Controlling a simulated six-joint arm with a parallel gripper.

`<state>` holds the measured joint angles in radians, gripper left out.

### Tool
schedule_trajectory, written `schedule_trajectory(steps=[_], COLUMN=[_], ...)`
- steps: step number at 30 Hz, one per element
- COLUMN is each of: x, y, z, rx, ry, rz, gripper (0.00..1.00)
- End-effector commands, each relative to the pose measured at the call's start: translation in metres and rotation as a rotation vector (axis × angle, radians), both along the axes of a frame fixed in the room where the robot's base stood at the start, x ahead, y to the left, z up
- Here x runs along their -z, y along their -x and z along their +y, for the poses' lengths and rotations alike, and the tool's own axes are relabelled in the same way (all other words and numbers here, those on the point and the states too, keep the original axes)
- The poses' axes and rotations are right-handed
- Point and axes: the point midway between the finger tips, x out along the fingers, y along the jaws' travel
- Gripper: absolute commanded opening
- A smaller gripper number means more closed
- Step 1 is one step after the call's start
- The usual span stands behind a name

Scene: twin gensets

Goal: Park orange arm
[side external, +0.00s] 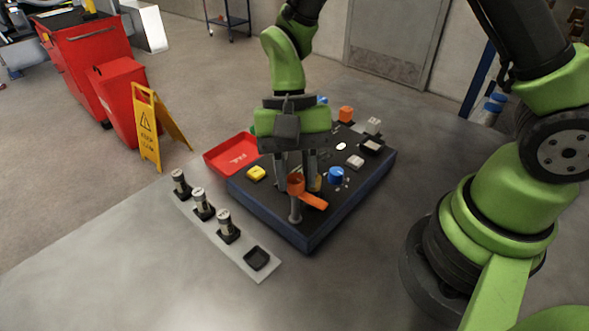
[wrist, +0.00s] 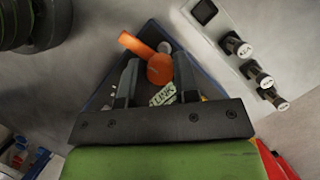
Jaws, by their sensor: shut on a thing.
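The orange arm (side external: 313,201) is a flat lever with a round orange hub, set on a grey post near the front corner of the dark panel box (side external: 270,215). It also shows in the wrist view (wrist: 134,44), pointing up and left from its hub. My gripper (side external: 297,180) points down over the box. In the wrist view my gripper (wrist: 158,63) has a finger on either side of the orange hub and is shut on it. The lever end sticks out past the fingers. The exact finger contact is partly hidden in the side view.
The panel also carries a yellow button (side external: 256,173), a blue knob (side external: 336,174) and an orange block (side external: 345,114). A red tray (side external: 222,160) lies behind it. A grey strip (side external: 235,262) in front holds three capped posts and an empty black socket (side external: 257,258).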

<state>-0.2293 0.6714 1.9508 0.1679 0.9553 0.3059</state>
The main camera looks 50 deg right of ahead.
Motion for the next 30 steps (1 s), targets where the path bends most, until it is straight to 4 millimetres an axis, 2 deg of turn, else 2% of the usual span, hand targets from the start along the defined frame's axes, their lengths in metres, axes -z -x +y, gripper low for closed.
schedule_trajectory(steps=[9,25,26,28,30], x=[0.0005,0.0005,0.0005,0.0005,0.0004], y=[0.0001,0.0004,0.0004,0.0004,0.0004], z=[-0.0003,-0.0003,-0.0003,-0.0003,-0.0003], rx=[0.115,0.136,0.136,0.136,0.135], ry=[0.0,0.0,0.0,0.001,0.001], rz=[-0.001,0.0,0.0,0.001,0.0], gripper=[0.05,0.05,0.33,0.49,0.52])
